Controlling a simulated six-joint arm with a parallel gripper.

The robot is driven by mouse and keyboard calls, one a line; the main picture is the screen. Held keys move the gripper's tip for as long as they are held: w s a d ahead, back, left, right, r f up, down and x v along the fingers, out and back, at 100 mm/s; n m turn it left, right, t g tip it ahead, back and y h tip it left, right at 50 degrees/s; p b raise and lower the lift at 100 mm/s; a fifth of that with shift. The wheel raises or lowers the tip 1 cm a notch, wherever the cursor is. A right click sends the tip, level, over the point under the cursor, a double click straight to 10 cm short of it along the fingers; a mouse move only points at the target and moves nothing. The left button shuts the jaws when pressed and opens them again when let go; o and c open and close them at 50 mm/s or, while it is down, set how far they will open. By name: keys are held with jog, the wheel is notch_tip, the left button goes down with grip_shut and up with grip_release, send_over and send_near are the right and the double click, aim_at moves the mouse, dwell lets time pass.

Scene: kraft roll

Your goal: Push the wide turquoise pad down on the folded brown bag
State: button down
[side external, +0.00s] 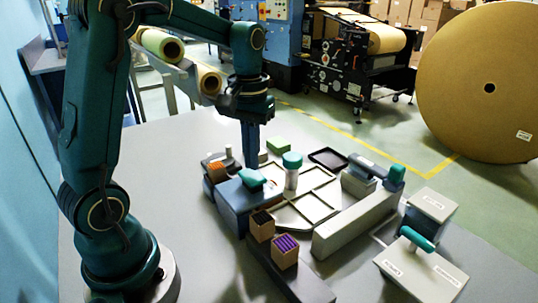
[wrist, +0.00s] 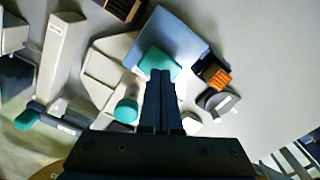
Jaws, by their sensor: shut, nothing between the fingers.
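A wide turquoise pad (side external: 251,178) sits at the edge of a slate-blue block (side external: 236,198). In the wrist view the pad (wrist: 158,62) lies just beyond my fingertips, with the blue block (wrist: 182,38) behind it. My gripper (side external: 251,164) is shut and empty, pointing down close to the pad. In the wrist view my gripper (wrist: 160,74) overlaps the pad's near edge; I cannot tell whether it touches. I cannot make out a folded brown bag; the area under the pad is hidden.
A turquoise-capped cylinder (side external: 292,164) stands right of the pad, by pale compartment trays (side external: 302,207). Brown boxes with orange (side external: 216,166), black (side external: 262,222) and purple (side external: 285,246) contents stand around the blue block. A long grey block (side external: 354,222) and a turquoise-handled lever (side external: 416,239) are right.

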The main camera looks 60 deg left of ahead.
aim_at(253, 174)
jog(key=shift+f, duration=0.25)
jog(key=shift+f, duration=1.35)
jog(key=shift+r, duration=3.55)
